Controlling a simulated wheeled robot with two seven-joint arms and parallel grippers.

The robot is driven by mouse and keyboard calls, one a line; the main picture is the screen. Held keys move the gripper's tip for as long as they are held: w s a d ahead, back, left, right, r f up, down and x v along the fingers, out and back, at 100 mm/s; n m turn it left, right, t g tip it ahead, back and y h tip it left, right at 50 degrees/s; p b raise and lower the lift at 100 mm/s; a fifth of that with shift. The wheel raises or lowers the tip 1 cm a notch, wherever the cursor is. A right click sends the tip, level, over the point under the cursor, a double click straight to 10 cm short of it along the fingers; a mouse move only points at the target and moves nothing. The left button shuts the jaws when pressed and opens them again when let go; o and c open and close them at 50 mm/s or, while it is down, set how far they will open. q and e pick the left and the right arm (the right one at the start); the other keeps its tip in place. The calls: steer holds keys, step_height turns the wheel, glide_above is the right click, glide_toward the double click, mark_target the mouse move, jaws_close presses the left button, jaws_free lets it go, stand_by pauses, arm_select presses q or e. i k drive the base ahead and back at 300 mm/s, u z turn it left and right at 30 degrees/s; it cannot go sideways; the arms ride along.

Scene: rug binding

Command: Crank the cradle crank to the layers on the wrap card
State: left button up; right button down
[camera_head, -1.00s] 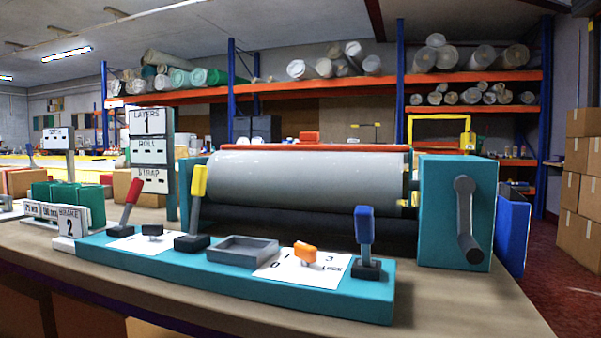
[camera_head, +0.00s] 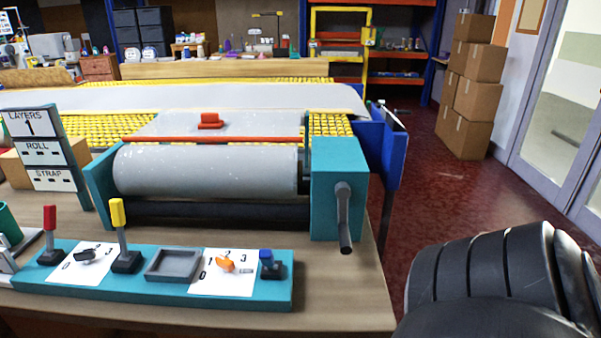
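The cradle crank (camera_head: 343,215) is a dark grey handle on the face of a teal box (camera_head: 325,180) at the cradle's right end. Its arm hangs downward. The grey roll (camera_head: 210,171) lies across the cradle, left of the box. The wrap card (camera_head: 42,150) stands at the left and reads LAYERS 1, with ROLL and STRAP rows below. A black ridged part of my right arm fills the bottom right corner, apart from the crank. Neither gripper's fingers show.
A teal control panel (camera_head: 130,285) lies along the bench front with a red lever (camera_head: 49,218), a yellow lever (camera_head: 117,212), an orange knob (camera_head: 225,264) and a low blue lever (camera_head: 265,256). Open red floor (camera_head: 440,200) lies right of the bench. Cardboard boxes (camera_head: 473,90) stand behind.

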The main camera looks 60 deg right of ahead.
mark_target(343, 193)
steer(key=u, duration=2.35)
steer(key=k, duration=2.55)
steer(key=z, duration=1.3)
